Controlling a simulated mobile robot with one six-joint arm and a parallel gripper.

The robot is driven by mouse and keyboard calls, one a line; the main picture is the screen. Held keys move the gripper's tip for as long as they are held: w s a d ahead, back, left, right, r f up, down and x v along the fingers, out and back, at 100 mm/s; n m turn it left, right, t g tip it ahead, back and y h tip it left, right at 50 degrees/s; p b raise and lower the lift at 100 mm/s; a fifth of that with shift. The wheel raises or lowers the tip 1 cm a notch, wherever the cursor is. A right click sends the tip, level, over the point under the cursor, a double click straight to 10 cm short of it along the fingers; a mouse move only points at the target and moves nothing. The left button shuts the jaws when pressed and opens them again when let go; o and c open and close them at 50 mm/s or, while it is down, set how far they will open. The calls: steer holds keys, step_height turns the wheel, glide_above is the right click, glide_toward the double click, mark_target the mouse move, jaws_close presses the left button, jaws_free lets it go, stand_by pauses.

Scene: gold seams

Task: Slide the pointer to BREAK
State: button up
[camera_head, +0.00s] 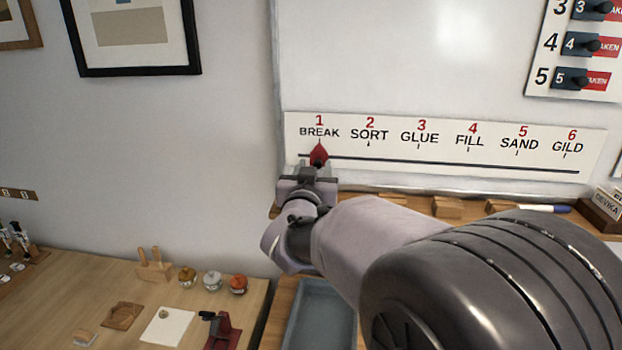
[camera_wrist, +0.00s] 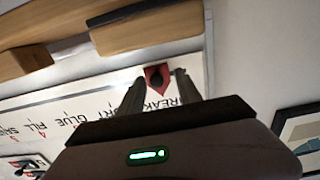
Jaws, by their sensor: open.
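The red pointer (camera_head: 319,154) sits on the dark slot of the white step strip (camera_head: 440,177), directly under the label BREAK (camera_head: 319,132). It is at the left end of the slot. My gripper (camera_head: 317,170) is just below the pointer in the head view, reaching up toward the strip. I cannot tell whether either finger touches the knob. The lower part of the pointer is partly hidden by my gripper in the head view.
A wooden ledge (camera_head: 447,208) with blocks and a blue marker (camera_head: 545,209) runs below the strip. A number board (camera_head: 575,48) hangs upper right. A table (camera_head: 60,290) with small jars and tools stands lower left, beside a grey tray (camera_head: 318,320).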

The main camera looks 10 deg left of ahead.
steer(key=s+p, duration=0.1)
steer(key=s, duration=1.6)
steer(key=shift+p, duration=0.4)
steer(key=shift+d, duration=0.1)
steer(key=s+d+f+m+g, duration=0.1)
steer(key=s+d+f+g, duration=0.2)
steer(key=s+d, duration=0.3)
steer(key=s+d+f+m+g+y, duration=0.1)
steer(key=s+d+f+m+g, duration=0.1)
steer(key=s+d+g, duration=0.3)
steer(key=s+d+f+m+g+y, duration=0.1)
steer(key=s+d+f+g, duration=0.3)
steer(key=s+d, duration=0.3)
steer(key=s+f, duration=0.1)
steer(key=s, duration=0.3)
steer(key=shift+d, duration=0.2)
steer(key=shift+w+f, duration=0.1)
stand_by(3.3)
